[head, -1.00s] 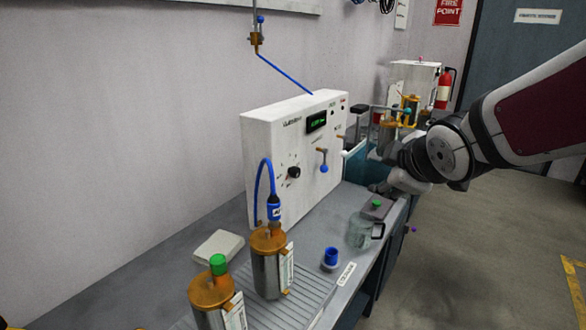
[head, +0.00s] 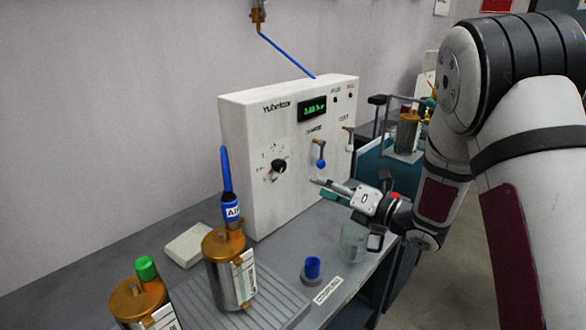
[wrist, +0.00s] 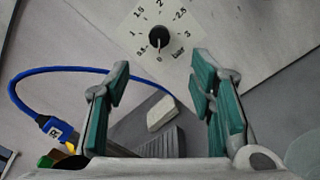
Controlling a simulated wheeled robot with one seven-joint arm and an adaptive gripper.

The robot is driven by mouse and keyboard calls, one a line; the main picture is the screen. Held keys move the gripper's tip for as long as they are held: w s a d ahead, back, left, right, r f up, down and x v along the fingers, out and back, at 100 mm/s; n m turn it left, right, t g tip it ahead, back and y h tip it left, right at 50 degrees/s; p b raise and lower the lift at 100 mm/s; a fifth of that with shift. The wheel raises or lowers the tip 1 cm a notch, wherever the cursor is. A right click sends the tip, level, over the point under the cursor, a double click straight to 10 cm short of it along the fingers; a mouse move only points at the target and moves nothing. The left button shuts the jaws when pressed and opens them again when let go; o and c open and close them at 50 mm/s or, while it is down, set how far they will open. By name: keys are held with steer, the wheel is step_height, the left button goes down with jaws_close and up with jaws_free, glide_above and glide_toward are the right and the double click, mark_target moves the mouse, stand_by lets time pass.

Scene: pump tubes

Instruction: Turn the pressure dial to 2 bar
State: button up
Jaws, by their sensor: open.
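The pressure dial (head: 278,167) is a black round knob on the front of the white pump box (head: 300,190). In the wrist view the knob (wrist: 159,40) sits on a white scale plate (wrist: 146,24) marked up to 3, with 2 at the top. Its pale pointer line seems to face down, near 0. My gripper (head: 324,190) is open and empty, in front of the box and to the right of the dial. In the wrist view the teal-padded fingers (wrist: 160,85) are spread wide, with the dial beyond and between them, untouched.
A blue tube (wrist: 60,75) loops left of the dial; its labelled end (head: 232,210) sits on a copper-topped canister (head: 223,265). A green-capped canister (head: 140,300) stands nearer. A lever with a blue knob (head: 320,163) is right of the dial. A glass jug (head: 354,243) stands below my gripper.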

mark_target(283, 167)
steer(key=x, duration=1.3)
steer(key=shift+w+a, duration=0.15)
steer(key=shift+a, duration=0.1)
steer(key=c, duration=1.2)
